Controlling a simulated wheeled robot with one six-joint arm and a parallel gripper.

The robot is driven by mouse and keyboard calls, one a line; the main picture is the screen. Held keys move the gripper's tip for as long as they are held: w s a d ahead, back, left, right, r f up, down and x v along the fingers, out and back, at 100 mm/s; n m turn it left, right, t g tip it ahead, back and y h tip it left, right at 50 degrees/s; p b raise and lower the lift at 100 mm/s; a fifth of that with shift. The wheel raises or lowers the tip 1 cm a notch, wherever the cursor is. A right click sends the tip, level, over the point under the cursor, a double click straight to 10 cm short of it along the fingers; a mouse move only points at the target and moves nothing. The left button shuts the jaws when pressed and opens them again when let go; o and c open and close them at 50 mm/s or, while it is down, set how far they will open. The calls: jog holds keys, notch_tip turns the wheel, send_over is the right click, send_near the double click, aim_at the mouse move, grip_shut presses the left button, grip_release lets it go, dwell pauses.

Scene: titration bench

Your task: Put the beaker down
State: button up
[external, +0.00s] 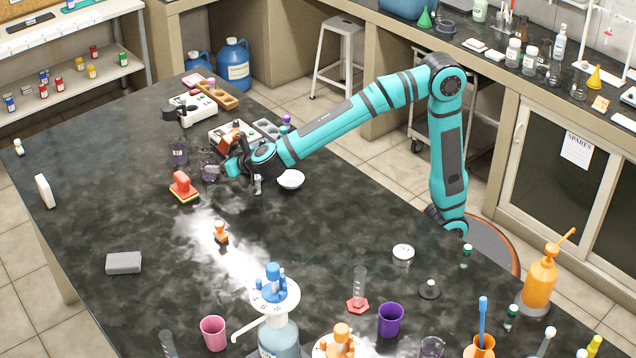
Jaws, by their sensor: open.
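My gripper (219,171) is low over the far part of the dark bench, at the end of the teal arm. Its jaws are open and beside a small clear glass beaker (207,157). The beaker looks upright on the bench; part of it is hidden by the gripper, and I cannot tell whether a finger touches it. A similar clear glass vessel (179,152) stands just to its left, apart from the gripper.
A red block-like tool with a yellow base (183,187) lies just in front of the gripper. A white bowl (291,180) is to its right. White instruments (194,108) stand behind. An orange-topped item (220,233) is nearer.

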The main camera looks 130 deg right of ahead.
jog(key=shift+v, duration=2.1)
jog(key=s+a+r+n+t+y, duration=0.3)
jog(key=s+a, duration=0.1)
jog(key=a, duration=0.5)
jog(key=s+a+r+n+t+y, duration=0.2)
jog(key=s+a+r+n, duration=0.15)
jog(key=a, duration=0.55)
jog(key=s+a+r+n+t+y, duration=0.25)
jog(key=s+a, duration=0.25)
jog(key=a, duration=0.4)
jog(key=s+a+r+n+t+y, duration=0.2)
jog(key=s+a+r+n+t, duration=0.1)
jog(key=s+a, duration=0.3)
jog(key=s+a+r+n+t+y, duration=0.3)
jog(key=s+a, duration=0.3)
jog(key=s, duration=0.3)
jog(key=shift+r+y, duration=0.35)
jog(key=shift+a, duration=0.1)
